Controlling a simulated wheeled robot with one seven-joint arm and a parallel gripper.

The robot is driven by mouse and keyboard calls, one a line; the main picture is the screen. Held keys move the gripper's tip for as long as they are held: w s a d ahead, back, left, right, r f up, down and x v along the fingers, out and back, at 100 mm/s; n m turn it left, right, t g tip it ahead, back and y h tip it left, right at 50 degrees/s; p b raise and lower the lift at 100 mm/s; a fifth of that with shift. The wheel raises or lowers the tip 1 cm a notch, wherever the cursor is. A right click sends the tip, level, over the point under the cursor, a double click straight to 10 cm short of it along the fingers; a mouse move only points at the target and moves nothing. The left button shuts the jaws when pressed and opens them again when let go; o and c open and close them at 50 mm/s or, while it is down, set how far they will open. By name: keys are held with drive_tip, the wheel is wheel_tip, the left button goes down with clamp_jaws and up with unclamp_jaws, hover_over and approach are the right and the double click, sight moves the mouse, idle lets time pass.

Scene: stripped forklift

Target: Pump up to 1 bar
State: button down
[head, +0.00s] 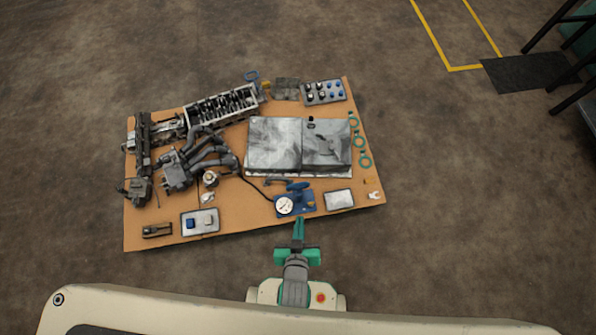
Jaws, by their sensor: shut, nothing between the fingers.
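A small blue hand pump (298,190) stands near the front edge of the brown board, right of its middle. Its round white-faced gauge (284,206) sits at its left front; the needle is too small to read. A thin black hose (254,187) runs from the pump up and left towards the grey pipes. My green gripper (299,230) is shut and empty, just in front of the pump, with its fingers pointing at it. In this view the fingertips lie just below the blue base; I cannot tell whether they touch it.
The brown board (150,233) lies on a dark floor. Grey manifold pipes (205,155), an engine head (222,107) and a large metal plate (275,143) fill its back and left. Green rings (358,140) lie at the right edge.

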drive_tip(key=w+a+f+n+g+y, duration=0.1)
drive_tip(key=w+f+n+g, duration=0.3)
drive_tip(key=w+f, duration=1.2)
drive_tip(key=w+g, duration=0.3)
drive_tip(key=g, duration=0.1)
drive_tip(key=shift+w, duration=0.1)
hover_over(298, 188)
drive_tip(key=s, duration=0.1)
drive_tip(key=shift+d+f, duration=0.15)
drive_tip(key=shift+f, duration=1.55)
drive_tip(key=shift+d+f, duration=0.15)
drive_tip(key=shift+f, duration=1.5)
drive_tip(key=shift+f, duration=1.95)
drive_tip(key=s, duration=0.1)
drive_tip(key=s+d+r, duration=0.1)
drive_tip(key=shift+s+d, duration=0.2)
drive_tip(key=shift+s, duration=0.2)
